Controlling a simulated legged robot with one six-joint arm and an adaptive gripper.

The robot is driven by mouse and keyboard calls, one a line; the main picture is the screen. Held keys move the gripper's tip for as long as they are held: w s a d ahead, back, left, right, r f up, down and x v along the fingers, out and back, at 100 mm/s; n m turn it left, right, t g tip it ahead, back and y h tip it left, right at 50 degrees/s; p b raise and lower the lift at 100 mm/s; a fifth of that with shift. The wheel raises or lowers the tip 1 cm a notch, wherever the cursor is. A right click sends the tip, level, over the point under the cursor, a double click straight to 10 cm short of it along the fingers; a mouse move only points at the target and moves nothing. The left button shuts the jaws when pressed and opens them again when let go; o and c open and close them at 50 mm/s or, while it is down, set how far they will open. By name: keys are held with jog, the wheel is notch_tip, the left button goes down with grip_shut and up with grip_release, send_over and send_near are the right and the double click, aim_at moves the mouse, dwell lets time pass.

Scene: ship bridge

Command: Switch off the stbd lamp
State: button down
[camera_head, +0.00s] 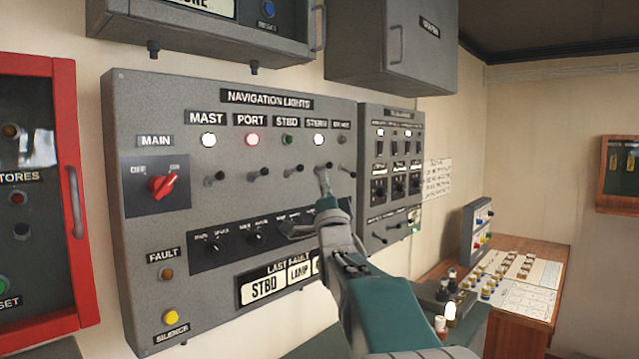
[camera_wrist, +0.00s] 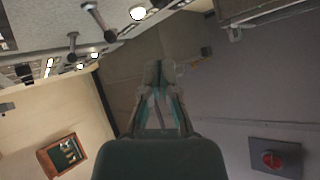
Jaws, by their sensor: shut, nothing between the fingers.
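The grey navigation lights panel (camera_head: 228,120) fills the middle of the head view. Its STBD lamp (camera_head: 287,139) is green and looks dim beside the bright lamps around it. The STBD lever (camera_head: 294,170) sticks out below that lamp. My gripper (camera_head: 323,178) is shut and empty, its tips to the right of the STBD lever, in front of the lever under the STERN lamp, which they partly hide. I cannot tell whether they touch it. In the wrist view my gripper (camera_wrist: 158,75) points away from the camera, with panel levers (camera_wrist: 98,20) at upper left.
Bright MAST (camera_head: 208,140), PORT (camera_head: 252,139) and STERN (camera_head: 319,139) lamps flank the STBD lamp. The red MAIN knob (camera_head: 162,184) is at left. Grey cabinets overhang the panel. A smaller switch panel (camera_head: 391,160) adjoins at right; a wooden desk (camera_head: 520,310) stands farther right.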

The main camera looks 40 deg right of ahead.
aim_at(307, 167)
jog(key=x, duration=0.8)
jog(key=a+f, duration=0.2)
jog(key=a, duration=0.1)
jog(key=shift+w+f, duration=0.25)
jog(key=shift+f, duration=0.15)
